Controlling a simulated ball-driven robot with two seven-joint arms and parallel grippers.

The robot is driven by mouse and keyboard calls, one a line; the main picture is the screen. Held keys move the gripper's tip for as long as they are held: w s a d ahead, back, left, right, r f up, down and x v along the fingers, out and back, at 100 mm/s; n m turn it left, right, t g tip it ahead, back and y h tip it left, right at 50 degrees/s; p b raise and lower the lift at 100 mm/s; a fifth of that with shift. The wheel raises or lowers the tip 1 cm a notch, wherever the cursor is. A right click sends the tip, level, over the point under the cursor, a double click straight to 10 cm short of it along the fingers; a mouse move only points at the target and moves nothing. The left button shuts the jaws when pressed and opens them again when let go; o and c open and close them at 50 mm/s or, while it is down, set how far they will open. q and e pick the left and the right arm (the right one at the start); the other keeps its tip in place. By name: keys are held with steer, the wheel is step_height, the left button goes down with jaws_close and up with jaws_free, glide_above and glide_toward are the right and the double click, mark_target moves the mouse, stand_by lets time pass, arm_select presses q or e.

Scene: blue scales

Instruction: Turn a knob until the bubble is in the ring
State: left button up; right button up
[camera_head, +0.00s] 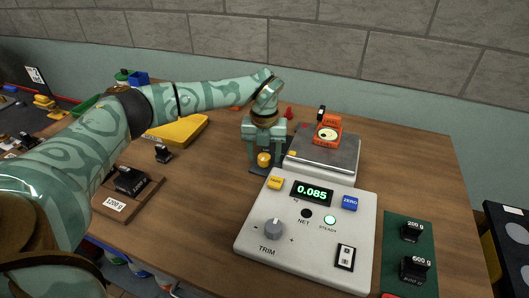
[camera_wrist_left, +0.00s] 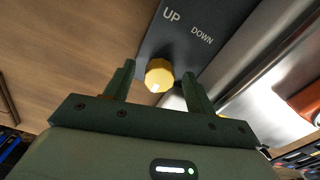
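A yellow faceted knob (camera_head: 264,159) sits on a dark plate (camera_head: 257,170) at the left of the scale. In the left wrist view the knob (camera_wrist_left: 160,75) shows beside the words UP and DOWN. My left gripper (camera_head: 264,148) is above the knob, pointing down. Its fingers (camera_wrist_left: 158,82) are open, one on each side of the knob, with gaps visible. An orange device with a pale round dial (camera_head: 327,134) stands on the metal pan (camera_head: 318,155); a small dark spot shows in the dial, too small to read surely. My right gripper is out of view.
The white scale console (camera_head: 300,255) reads 0.085 and has a grey TRIM knob (camera_head: 273,229). Black weights (camera_head: 414,268) stand on a green mat at right. A 1200 g weight (camera_head: 130,180) stands at left. A yellow tray (camera_head: 180,130) lies behind my left arm.

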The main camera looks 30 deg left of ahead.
arm_select(q)
steer(key=c, duration=0.9)
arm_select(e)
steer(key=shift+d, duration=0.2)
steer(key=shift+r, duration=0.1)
arm_select(q)
steer(key=shift+r+n+p, duration=0.25)
steer(key=shift+n+p, duration=0.35)
steer(key=shift+p, duration=0.35)
steer(key=n+p, duration=0.4)
steer(key=shift+r+p, duration=0.1)
steer(key=shift+p, duration=0.25)
steer(key=n+p, duration=0.3)
steer(key=shift+a, duration=0.1)
steer(key=shift+f+n+p, duration=0.2)
steer(key=shift+n+p, duration=0.2)
steer(key=shift+n, duration=0.3)
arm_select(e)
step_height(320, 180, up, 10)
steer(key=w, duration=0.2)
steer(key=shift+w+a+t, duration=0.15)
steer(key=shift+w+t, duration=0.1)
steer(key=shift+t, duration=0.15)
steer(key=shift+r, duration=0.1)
